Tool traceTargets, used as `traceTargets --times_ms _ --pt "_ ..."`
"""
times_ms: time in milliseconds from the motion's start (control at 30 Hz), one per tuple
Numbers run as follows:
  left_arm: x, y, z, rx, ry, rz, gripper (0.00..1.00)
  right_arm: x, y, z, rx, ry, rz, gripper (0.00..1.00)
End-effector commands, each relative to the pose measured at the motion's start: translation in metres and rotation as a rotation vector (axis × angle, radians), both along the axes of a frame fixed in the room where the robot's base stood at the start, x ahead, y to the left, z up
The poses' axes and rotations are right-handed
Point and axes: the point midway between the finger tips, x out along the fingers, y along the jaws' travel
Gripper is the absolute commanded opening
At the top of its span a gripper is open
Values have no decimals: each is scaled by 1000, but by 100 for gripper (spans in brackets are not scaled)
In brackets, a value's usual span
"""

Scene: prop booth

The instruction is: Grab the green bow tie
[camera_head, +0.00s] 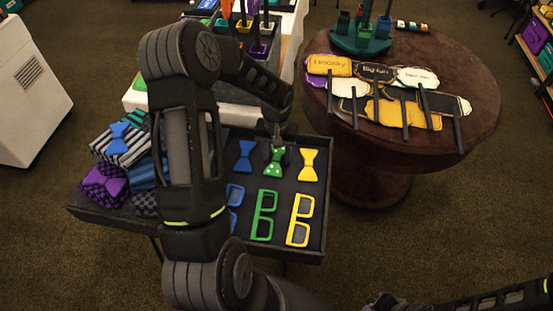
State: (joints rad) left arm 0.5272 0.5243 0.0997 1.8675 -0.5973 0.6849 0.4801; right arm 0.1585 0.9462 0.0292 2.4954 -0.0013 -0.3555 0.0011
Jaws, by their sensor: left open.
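The green bow tie (273,165) with light dots lies in the dark tray (315,228), between a blue bow tie (244,156) and a yellow bow tie (308,164). My left gripper (275,149) is open and points down over the upper part of the green bow tie. Its fingers hide part of the tie, and I cannot tell whether they touch it. My left arm crosses the middle of the view and hides part of the tray. My right arm shows only in part at the bottom right, and its gripper is out of view.
Green glasses (264,216) and yellow glasses (300,219) lie below the ties. Folded patterned cloth items (105,183) fill the tray's left side. A round brown table (470,95) with signs on sticks stands close at the upper right.

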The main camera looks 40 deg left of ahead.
Motion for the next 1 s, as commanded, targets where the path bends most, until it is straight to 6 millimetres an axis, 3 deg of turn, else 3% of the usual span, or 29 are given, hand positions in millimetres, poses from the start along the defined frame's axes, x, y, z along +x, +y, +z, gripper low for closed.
traceTargets --times_ms 200,800,1000 --pt "0 0 0 0 0 0 49 0 0 0 0 0 0 0" --pt "0 0 0 0 0 0 1 0 0 0 0 0 0 0" --pt "0 0 0 0 0 0 0 0 0 0 0 0 0 0"
